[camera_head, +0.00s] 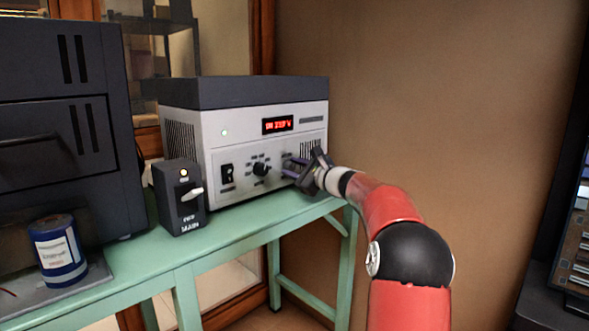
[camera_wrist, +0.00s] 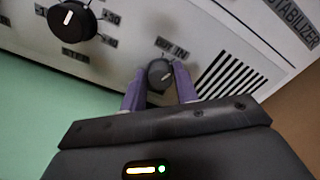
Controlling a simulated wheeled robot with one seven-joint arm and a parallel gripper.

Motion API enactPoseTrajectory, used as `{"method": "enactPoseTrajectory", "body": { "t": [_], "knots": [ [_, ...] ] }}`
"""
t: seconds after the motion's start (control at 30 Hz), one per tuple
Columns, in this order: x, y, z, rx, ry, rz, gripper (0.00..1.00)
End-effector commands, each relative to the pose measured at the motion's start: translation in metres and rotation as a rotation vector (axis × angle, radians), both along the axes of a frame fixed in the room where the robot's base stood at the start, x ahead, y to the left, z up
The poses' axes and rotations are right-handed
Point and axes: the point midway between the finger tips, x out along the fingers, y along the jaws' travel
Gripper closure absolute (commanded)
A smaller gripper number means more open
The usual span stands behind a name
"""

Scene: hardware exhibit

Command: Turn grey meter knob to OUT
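The small dark grey knob (camera_wrist: 159,74) is on the light front panel of the stabilizer box, under a label that seems to read OUT IN. Its pale pointer mark slants toward the upper right. My gripper (camera_wrist: 160,80) has one purple finger on each side of this knob, very close to it. I cannot tell whether the fingers press on it. In the head view my gripper (camera_head: 291,168) is at the panel's lower right and hides the small knob.
A black MAIN switch box (camera_head: 180,196) stands on the green table (camera_head: 240,226). A blue can (camera_head: 58,252) is at the far left.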

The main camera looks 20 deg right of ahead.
Motion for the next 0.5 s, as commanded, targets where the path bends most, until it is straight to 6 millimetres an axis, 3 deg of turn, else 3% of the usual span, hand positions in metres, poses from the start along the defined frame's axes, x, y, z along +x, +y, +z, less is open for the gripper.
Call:
{"method": "enactPoseTrajectory", "body": {
  "t": [0.03, 0.2, 0.5],
  "knots": [
    [-0.0001, 0.0000, 0.0001, 0.000, 0.000, 0.000, 0.77],
    [-0.0002, 0.0000, 0.0001, 0.000, 0.000, 0.000, 0.96],
    [-0.0003, 0.0000, -0.0026, -0.046, -0.018, 0.000, 0.96]
  ]
}}
